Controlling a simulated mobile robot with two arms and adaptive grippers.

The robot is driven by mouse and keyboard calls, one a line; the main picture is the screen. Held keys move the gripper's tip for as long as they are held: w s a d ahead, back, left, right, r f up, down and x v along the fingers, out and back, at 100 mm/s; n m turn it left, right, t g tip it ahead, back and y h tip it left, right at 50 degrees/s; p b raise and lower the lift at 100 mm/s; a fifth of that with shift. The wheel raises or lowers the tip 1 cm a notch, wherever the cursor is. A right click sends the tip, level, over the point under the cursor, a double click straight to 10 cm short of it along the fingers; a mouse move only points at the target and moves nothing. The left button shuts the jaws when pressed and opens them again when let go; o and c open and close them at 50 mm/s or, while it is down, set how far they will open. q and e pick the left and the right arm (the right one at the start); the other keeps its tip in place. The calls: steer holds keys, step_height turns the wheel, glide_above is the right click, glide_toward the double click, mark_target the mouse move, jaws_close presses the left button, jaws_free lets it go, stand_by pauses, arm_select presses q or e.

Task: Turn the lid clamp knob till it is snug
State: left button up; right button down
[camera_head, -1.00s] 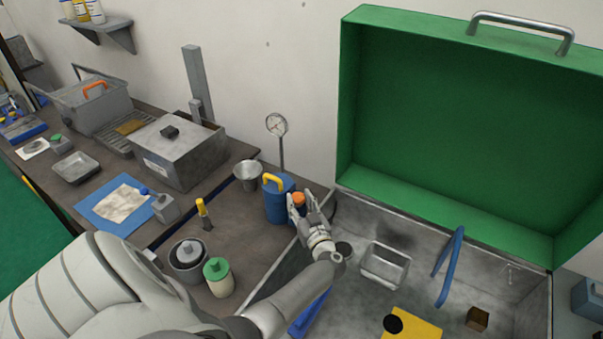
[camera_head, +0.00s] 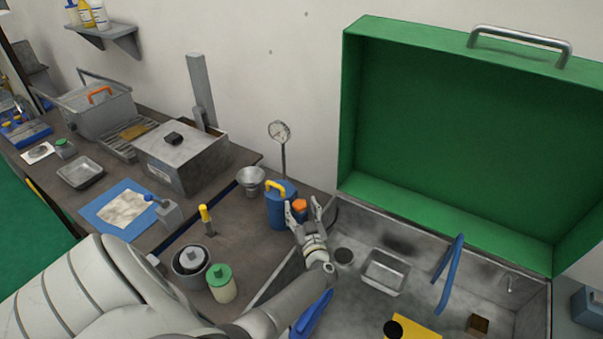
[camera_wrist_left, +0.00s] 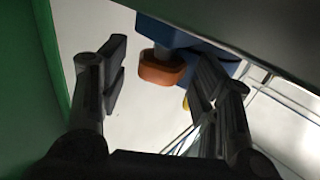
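The orange knob (camera_head: 299,205) sits at the right side of a blue body (camera_head: 277,212) with a yellow handle, at the back corner of the bench. In the left wrist view the orange knob (camera_wrist_left: 162,70) hangs from a blue part (camera_wrist_left: 170,32). My left gripper (camera_head: 303,204) is open, with one finger on each side of the knob. In the wrist view a gap shows between the knob and the left finger; the right finger is close beside it, and I cannot tell if it touches. My right gripper is not in view.
A dial gauge on a post (camera_head: 279,131) stands behind the blue body, with a metal funnel (camera_head: 250,181) to its left. The metal basin (camera_head: 410,301) with a raised green lid (camera_head: 450,130) lies to the right. A green-capped jar (camera_head: 221,284) stands near my left arm.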

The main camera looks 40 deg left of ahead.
arm_select(q)
steer(key=v, duration=1.2)
stand_by(0.5)
